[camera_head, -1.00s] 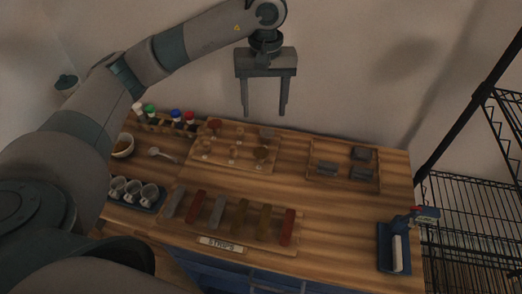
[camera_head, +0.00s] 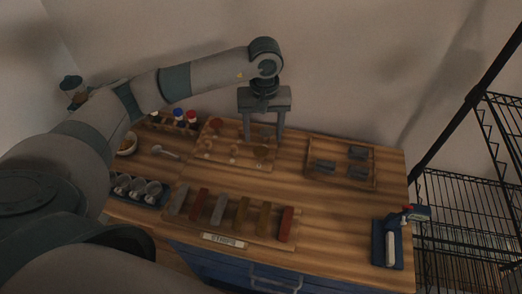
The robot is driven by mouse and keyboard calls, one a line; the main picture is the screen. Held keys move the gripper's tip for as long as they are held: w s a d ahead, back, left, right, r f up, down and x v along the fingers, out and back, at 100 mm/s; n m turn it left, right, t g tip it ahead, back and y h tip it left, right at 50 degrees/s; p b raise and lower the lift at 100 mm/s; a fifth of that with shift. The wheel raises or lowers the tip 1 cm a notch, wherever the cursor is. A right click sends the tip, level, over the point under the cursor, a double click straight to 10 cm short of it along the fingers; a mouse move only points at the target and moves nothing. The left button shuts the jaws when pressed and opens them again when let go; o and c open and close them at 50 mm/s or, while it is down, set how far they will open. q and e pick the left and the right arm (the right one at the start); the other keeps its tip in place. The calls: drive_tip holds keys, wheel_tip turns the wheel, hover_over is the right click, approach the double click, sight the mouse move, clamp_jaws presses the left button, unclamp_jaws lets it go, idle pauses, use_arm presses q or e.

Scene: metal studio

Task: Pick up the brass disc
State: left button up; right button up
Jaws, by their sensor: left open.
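A wooden tray (camera_head: 222,160) at the back of the workbench holds several small round pieces. A brownish-gold disc (camera_head: 261,153), which looks like the brass one, lies near the tray's right end. A reddish disc (camera_head: 215,123) lies at the tray's back left. My left gripper (camera_head: 263,139) is open and empty, pointing down over the right part of the tray, with its fingertips just behind the brownish-gold disc in the picture. Its exact height is hard to tell. The fingers partly hide a grey piece behind them. My right gripper is not in view.
A strip tray (camera_head: 217,239) with several coloured bars lies in front. A tray with grey blocks (camera_head: 357,171) is to the right. Cups (camera_head: 138,188), a spoon (camera_head: 165,151) and bottles (camera_head: 178,116) are left. A blue tray (camera_head: 379,258) holds a tool at the right edge.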

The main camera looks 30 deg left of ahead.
sight(261, 151)
use_arm(q)
drive_tip(key=f+p, duration=0.2)
drive_tip(key=shift+s+a+f+p, duration=0.15)
drive_tip(key=shift+s+p, duration=0.2)
drive_tip(key=shift+s, duration=0.05)
wheel_tip(261, 151, down, 3)
drive_tip(key=shift+r+p, duration=0.2)
drive_tip(key=shift+p, duration=0.3)
drive_tip(key=shift+f, duration=0.15)
drive_tip(key=shift+f+b, duration=0.2)
drive_tip(key=shift+b, duration=0.5)
idle(0.4)
drive_tip(key=c, duration=1.1)
